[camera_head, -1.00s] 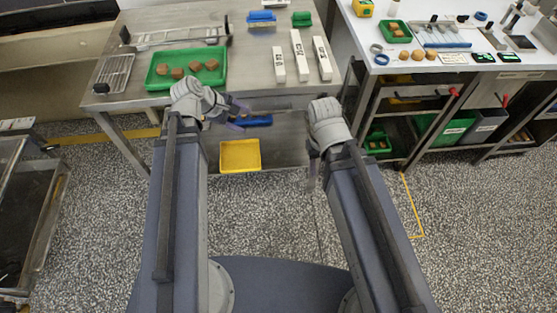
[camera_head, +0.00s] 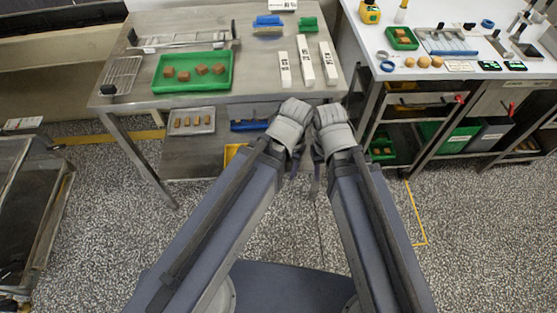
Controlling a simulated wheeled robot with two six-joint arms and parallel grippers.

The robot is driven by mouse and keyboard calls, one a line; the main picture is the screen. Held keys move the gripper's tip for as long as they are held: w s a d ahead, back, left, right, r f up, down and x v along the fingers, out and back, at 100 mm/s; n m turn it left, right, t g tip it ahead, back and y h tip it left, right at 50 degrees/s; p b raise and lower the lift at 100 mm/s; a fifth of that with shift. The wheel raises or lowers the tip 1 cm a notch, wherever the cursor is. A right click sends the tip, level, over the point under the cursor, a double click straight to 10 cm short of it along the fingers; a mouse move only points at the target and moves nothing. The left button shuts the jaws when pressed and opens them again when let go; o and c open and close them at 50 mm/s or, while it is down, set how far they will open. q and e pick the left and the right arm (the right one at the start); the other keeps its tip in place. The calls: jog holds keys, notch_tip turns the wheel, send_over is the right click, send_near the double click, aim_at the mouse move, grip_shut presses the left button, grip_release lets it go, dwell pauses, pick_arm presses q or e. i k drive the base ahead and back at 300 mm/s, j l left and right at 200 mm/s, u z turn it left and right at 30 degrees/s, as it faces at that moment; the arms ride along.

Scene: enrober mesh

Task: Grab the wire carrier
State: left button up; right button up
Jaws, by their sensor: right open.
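A small wire grid (camera_head: 123,73) with a black block at its near end lies flat at the left end of the steel table. A longer metal wire frame (camera_head: 185,41) with black end pieces lies behind the green tray. I cannot tell which of the two is the wire carrier. My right gripper (camera_head: 315,184) is open and empty, low in front of the table. My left gripper (camera_head: 294,164) is close beside it, mostly hidden behind its wrist, so its jaws cannot be read. Both grippers are well away from the wire pieces.
The steel table (camera_head: 215,101) also holds a green tray (camera_head: 193,86) with several brown pieces, white labelled blocks (camera_head: 306,60), and blue and green items at the back. A lower shelf holds a small tray (camera_head: 191,121). A white bench (camera_head: 440,75) stands at right.

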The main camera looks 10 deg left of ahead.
aim_at(106, 89)
jog(key=u, duration=1.5)
jog(key=i+l+u, duration=0.15)
jog(key=i, duration=0.4)
jog(key=i+j, duration=0.05)
